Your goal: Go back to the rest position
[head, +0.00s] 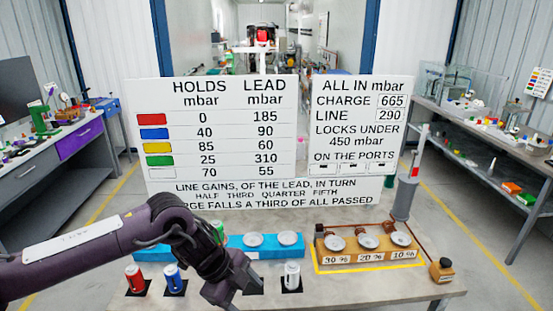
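My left arm comes in from the left across the table, and its dark gripper (238,285) points down over the front of the table. I cannot make out its fingertips or whether it holds anything. My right gripper is not in view. A red canister (134,279), a blue canister (174,279) and a white canister (291,275) stand on dark squares at the table's front. A green canister (218,231) stands behind my arm, partly hidden, at the blue block (262,252).
The blue block has pale discs on top, partly hidden by my arm. To its right is a brown block (362,257) with three ports, outlined in yellow. A large white sign (235,130) stands behind.

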